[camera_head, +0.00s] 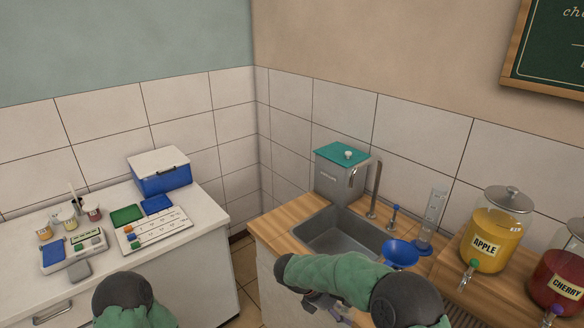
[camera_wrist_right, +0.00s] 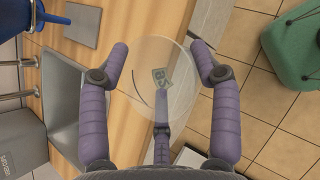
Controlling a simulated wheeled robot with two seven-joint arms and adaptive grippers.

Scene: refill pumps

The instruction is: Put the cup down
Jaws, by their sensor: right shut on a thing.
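My right gripper (camera_wrist_right: 164,70) is shut on a clear, round cup (camera_wrist_right: 178,62), which shows in the right wrist view between two purple fingers. A small greenish label with dark characters shows through or on the cup. Below it, the wooden counter's (camera_wrist_right: 105,22) front edge passes under the cup, with floor to the right. I cannot tell the height of the cup. In the head view my right gripper (camera_head: 328,306) is partly hidden behind my green sleeve, in front of the counter, and the cup cannot be made out. My left gripper is not in view.
A steel sink (camera_head: 342,238) is set into the counter, with a tap (camera_head: 374,190) behind. A blue funnel (camera_head: 402,252), a measuring cylinder (camera_head: 432,215) and apple (camera_head: 487,240) and cherry (camera_head: 560,280) dispensers stand right. A white side table (camera_head: 200,222) carries a blue box and devices.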

